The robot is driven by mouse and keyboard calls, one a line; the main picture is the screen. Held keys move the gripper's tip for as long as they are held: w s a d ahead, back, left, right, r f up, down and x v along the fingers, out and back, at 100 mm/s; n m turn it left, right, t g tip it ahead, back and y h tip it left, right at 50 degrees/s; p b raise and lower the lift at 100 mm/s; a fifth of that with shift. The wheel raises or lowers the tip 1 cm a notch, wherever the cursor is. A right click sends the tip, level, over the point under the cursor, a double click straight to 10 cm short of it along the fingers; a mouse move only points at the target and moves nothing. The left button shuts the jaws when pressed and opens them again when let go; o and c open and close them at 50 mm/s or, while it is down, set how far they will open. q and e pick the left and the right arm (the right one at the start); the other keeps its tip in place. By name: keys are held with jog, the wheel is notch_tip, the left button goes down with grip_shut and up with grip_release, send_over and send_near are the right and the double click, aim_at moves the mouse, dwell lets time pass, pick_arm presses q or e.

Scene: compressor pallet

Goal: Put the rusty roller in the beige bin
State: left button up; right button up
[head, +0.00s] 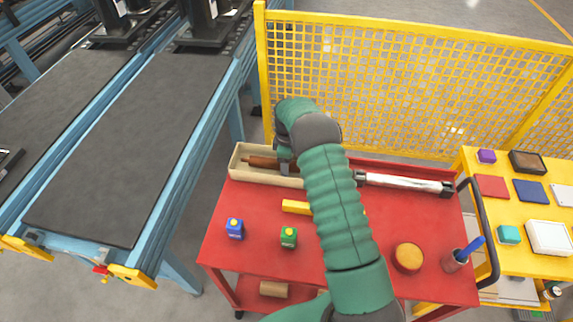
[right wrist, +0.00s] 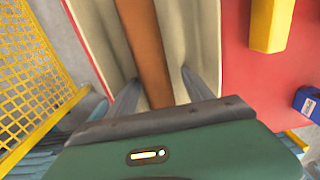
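The rusty roller (head: 262,161) is a brown cylinder lying in the beige bin (head: 238,177) at the back left of the red table. In the right wrist view the roller (right wrist: 146,45) runs lengthwise between the pale walls of the bin (right wrist: 97,28). My right gripper (head: 284,162) reaches down into the bin over the roller, partly hidden by its own wrist in the head view. In the right wrist view its fingers (right wrist: 158,84) stand apart on either side of the roller, with gaps. My left gripper is not in view.
On the red table (head: 262,215) are a yellow block (head: 296,207), a blue block (head: 235,228), a green block (head: 289,237), a round orange-topped item (head: 408,257) and a silver roller (head: 405,183). A yellow mesh fence (head: 370,85) stands behind. A conveyor (head: 130,140) is left.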

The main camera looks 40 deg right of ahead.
jog(key=shift+a+r, duration=0.35)
jog(key=shift+a, duration=0.05)
notch_tip(320, 180, up, 12)
jog(key=f, duration=0.1)
jog(key=s+a+r+m+t, duration=0.1)
jog(key=s+a+m, duration=0.15)
jog(key=a, duration=0.55)
jog(key=s+a+r+m, duration=0.1)
jog(key=s+a+r, duration=0.15)
jog(key=a, duration=0.55)
jog(key=s+a+f+m, duration=0.1)
jog(key=s+a+m, duration=0.1)
jog(key=s+a, duration=0.3)
jog(key=s+a+f+m+t, duration=0.1)
jog(key=s+a, duration=0.4)
jog(key=s, duration=0.5)
jog(key=shift+f+m+t, duration=0.3)
jog(key=shift+f+m, duration=0.25)
jog(key=shift+f, duration=0.1)
